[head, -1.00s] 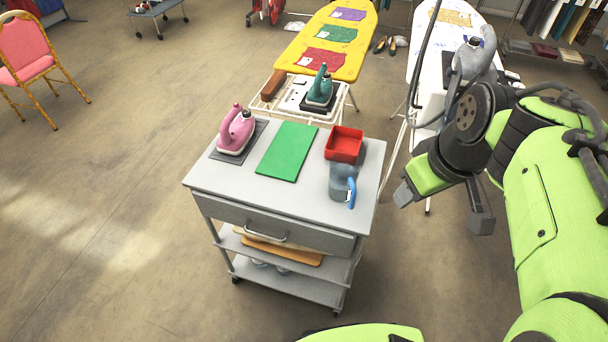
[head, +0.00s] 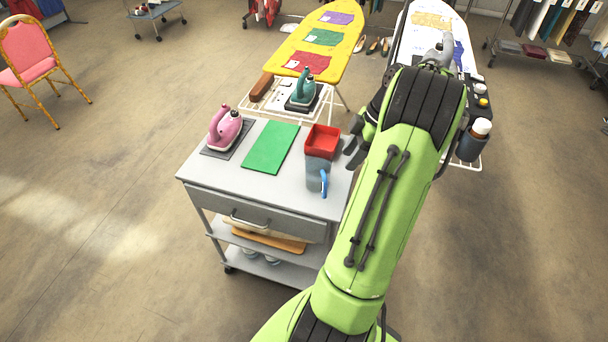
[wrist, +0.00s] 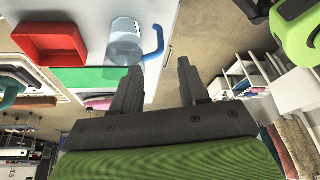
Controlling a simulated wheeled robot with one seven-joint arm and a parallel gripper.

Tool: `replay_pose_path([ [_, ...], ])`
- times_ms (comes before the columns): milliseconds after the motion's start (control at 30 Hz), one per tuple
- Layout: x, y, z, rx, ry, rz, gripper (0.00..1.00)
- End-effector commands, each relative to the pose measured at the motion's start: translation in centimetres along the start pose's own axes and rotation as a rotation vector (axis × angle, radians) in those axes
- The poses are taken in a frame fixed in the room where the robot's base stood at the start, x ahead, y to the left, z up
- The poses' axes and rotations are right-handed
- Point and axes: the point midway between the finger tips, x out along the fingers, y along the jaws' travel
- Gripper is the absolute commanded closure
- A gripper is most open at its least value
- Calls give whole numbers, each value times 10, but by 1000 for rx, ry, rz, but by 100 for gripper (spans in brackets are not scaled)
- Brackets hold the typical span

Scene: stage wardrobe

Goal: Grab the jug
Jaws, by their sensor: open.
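The jug (head: 317,175) is a grey, see-through vessel with a blue handle. It stands on the right part of the grey trolley top (head: 215,173), just in front of a red tray. In the wrist view the jug (wrist: 123,42) is at the upper middle, with its blue handle to its right. My gripper (head: 352,150) is partly hidden behind my arm in the head view, at the trolley's right edge. In the wrist view my gripper (wrist: 160,75) has its two dark fingers apart with nothing between them, close to the jug but not around it.
A red tray (head: 322,139) stands directly behind the jug. A green mat (head: 270,147) and a pink iron (head: 225,127) lie to the left. A teal iron (head: 304,90) stands on the yellow ironing board's rack behind. Open floor lies left of the trolley.

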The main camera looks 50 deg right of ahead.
Motion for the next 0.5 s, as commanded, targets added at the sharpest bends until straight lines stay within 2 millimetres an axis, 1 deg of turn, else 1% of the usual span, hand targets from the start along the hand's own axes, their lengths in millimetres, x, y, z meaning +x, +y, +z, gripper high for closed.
replay_pose_path([
  [33, 18, -1, 1, -1, 0, -6, 57],
  [200, 63, -1, 1, 1, 1, -6, 57],
  [300, 83, -1, 0, 1, 0, -5, 57],
  [467, 100, 0, 0, 1, -1, -3, 57],
  [500, 107, 0, 1, 2, -1, -4, 57],
])
